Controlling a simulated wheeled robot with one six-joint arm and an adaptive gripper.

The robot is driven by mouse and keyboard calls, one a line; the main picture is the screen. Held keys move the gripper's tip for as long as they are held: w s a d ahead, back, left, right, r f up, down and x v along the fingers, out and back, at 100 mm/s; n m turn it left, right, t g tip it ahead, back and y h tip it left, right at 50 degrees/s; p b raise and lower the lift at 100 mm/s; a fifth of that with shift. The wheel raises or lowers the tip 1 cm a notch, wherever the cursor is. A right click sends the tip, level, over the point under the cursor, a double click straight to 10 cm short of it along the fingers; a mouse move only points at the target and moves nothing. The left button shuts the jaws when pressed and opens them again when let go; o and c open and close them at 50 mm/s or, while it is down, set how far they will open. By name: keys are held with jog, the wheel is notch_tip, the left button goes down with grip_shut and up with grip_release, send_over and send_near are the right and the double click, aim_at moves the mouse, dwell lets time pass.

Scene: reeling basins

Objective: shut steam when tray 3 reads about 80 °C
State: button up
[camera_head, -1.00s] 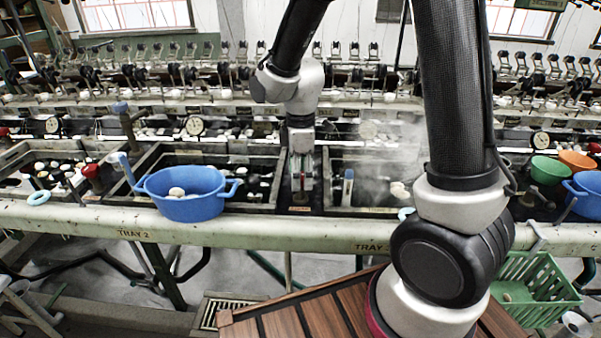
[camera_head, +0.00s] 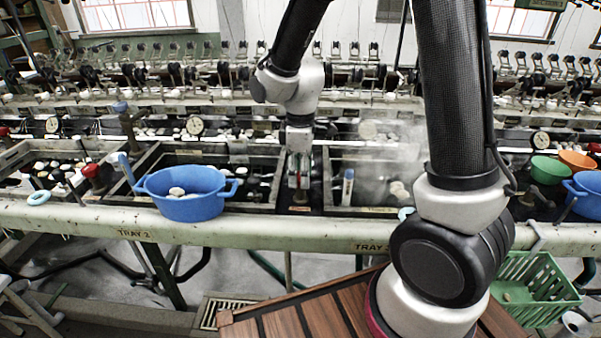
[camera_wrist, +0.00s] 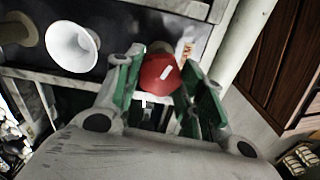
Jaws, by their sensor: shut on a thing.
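My gripper (camera_head: 299,188) is at the divider left of the steaming tray 3 basin (camera_head: 375,211). In the wrist view, my gripper's green-padded fingers (camera_wrist: 163,72) are closed around a red valve knob (camera_wrist: 160,75) with a white mark on top. The knob is mostly hidden by the fingers in the head view. White steam (camera_head: 390,150) hangs over tray 3. A blue-topped upright gauge (camera_head: 347,187), perhaps the thermometer, stands in that basin; its reading is too small to tell. A round dial (camera_head: 367,130) behind is blurred by steam.
A blue bowl (camera_head: 190,205) sits on the tray 2 front edge, left of my gripper. Another red knob (camera_head: 92,171) stands farther left. Green (camera_head: 549,170) and orange (camera_head: 578,160) bowls are at the right. A green crate (camera_head: 535,290) hangs below the bench.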

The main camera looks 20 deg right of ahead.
jog(key=m, duration=0.5)
jog(key=shift+m, duration=0.4)
dwell(0.3)
jog(key=o, duration=1)
notch_tip(320, 180, up, 12)
